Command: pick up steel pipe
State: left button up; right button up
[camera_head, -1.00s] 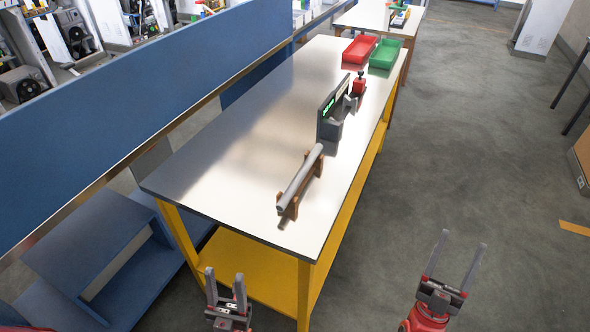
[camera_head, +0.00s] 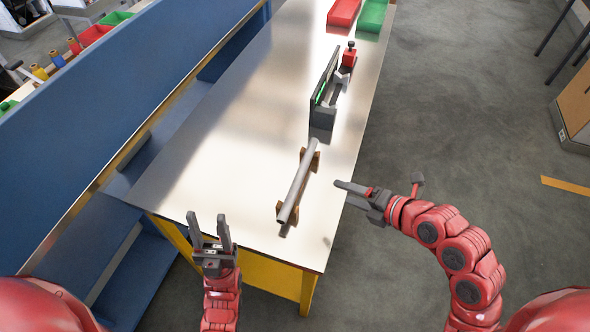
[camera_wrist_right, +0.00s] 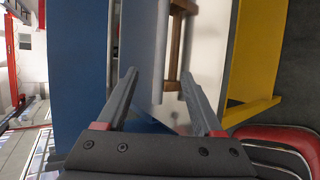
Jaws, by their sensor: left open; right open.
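A grey steel pipe (camera_head: 298,184) lies on a brown wooden rack (camera_head: 312,160) near the front right part of the metal-topped table. My right gripper (camera_head: 338,184) points left toward the pipe from the table's right edge, open and apart from it. In the right wrist view the pipe (camera_wrist_right: 159,50) shows ahead, between the lines of the two open fingers (camera_wrist_right: 165,85), with the wooden rack (camera_wrist_right: 176,45) beside it. My left gripper (camera_head: 208,222) is open and empty at the table's front edge, to the left of the pipe's near end.
The table top (camera_head: 225,150) is clear left of the pipe. Behind the pipe stand a dark display device (camera_head: 324,95) and a small red object (camera_head: 349,57). Red (camera_head: 343,12) and green (camera_head: 372,15) bins are farther back. A blue partition (camera_head: 130,90) runs along the left.

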notch_tip(320, 180, down, 3)
jog(key=w+a+b, duration=0.2)
jog(key=a+b, duration=0.1)
jog(key=b, duration=0.2)
jog(key=p, duration=0.3)
send_near(303, 178)
jog(key=x, duration=0.3)
jog(key=shift+a, duration=0.35)
jog(key=shift+w+a+f, duration=0.1)
jog(key=shift+w+f, duration=0.05)
jog(key=shift+w+a+f+p, duration=0.1)
jog(key=shift+w+a+p, duration=0.2)
jog(key=p+x, duration=0.1)
jog(key=x, duration=0.2)
jog(key=shift+w+d+p, duration=0.15)
jog(key=shift+p, duration=0.2)
jog(key=shift+w+a+f, duration=0.35)
jog(key=shift+f, duration=0.15)
grip_shut()
